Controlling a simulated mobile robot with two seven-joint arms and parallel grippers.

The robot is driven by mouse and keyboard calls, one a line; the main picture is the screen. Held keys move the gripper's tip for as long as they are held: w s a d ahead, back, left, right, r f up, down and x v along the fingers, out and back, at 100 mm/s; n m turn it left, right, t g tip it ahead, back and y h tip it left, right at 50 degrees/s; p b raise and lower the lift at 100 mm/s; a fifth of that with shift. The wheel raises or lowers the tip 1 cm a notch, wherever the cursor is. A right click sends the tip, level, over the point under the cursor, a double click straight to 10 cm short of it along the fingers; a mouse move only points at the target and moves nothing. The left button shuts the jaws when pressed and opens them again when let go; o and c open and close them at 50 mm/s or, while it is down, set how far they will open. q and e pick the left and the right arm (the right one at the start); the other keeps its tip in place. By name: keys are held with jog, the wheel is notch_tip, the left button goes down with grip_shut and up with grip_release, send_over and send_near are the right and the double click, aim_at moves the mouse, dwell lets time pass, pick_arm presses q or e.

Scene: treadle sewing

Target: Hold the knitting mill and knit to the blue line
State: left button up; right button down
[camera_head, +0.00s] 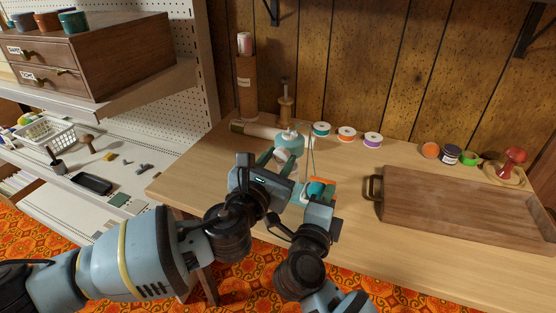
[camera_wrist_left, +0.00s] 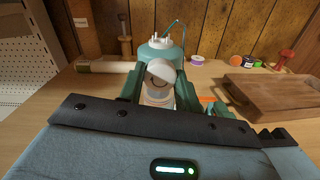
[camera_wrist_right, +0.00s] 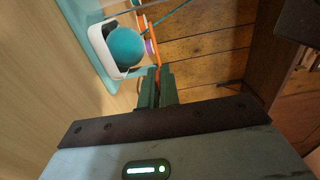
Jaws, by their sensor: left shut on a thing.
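The knitting mill (camera_head: 289,143), a teal and white body with pegs on top, stands upright over the table. It also shows in the left wrist view (camera_wrist_left: 160,60). My left gripper (camera_wrist_left: 158,92) is shut on the mill's white lower part, one finger on each side. A teal yarn ball (camera_wrist_right: 125,46) sits in a white-rimmed holder, and a teal strand runs up from it. My right gripper (camera_wrist_right: 157,82) is beside that holder, its fingers close together near an orange strip (camera_wrist_right: 146,28). Whether they grip it is unclear. I cannot make out a blue line.
A wooden tray (camera_head: 450,205) with a dark handle lies at the right. Several ribbon spools (camera_head: 347,134) line the table's back, and a red stamp (camera_head: 513,160) stands at the far right. A pale roll (camera_head: 256,130) lies behind the mill.

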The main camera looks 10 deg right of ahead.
pick_arm(q)
jog(key=shift+m, duration=1.2)
jog(key=o, duration=1)
jog(key=shift+s, duration=0.1)
jog(key=v, duration=1.2)
